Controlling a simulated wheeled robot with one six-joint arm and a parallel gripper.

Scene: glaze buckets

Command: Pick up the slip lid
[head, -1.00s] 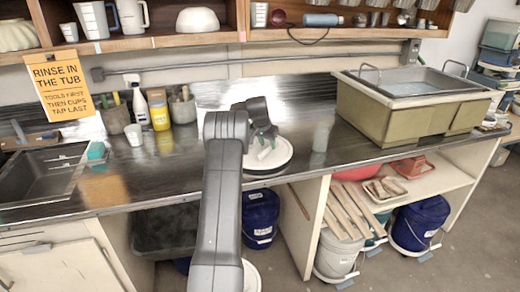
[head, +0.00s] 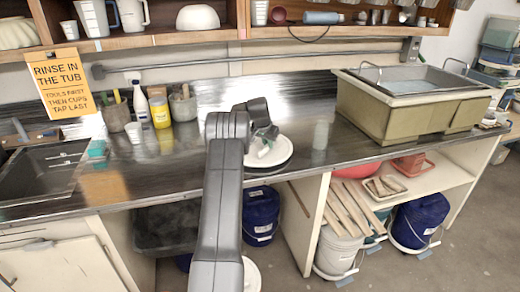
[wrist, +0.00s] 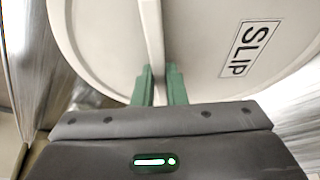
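The slip lid (head: 277,155) is a round white lid at the front of the steel counter, right of my arm in the head view. In the wrist view the lid (wrist: 215,75) fills the upper part, with a black-framed SLIP label on its right side. A raised ridge handle (wrist: 152,30) runs across its middle. My gripper (wrist: 160,82) has green fingers, one on each side of the ridge and close against it. In the head view my gripper (head: 266,138) is over the lid and partly hides it. I cannot tell whether the lid is clear of the counter.
A large tub (head: 410,105) stands on the counter at the right, and a sink (head: 40,170) is at the left. Bottles and brush pots (head: 160,110) stand at the back left. Blue buckets (head: 260,215) are below the counter. Counter between lid and tub is mostly clear.

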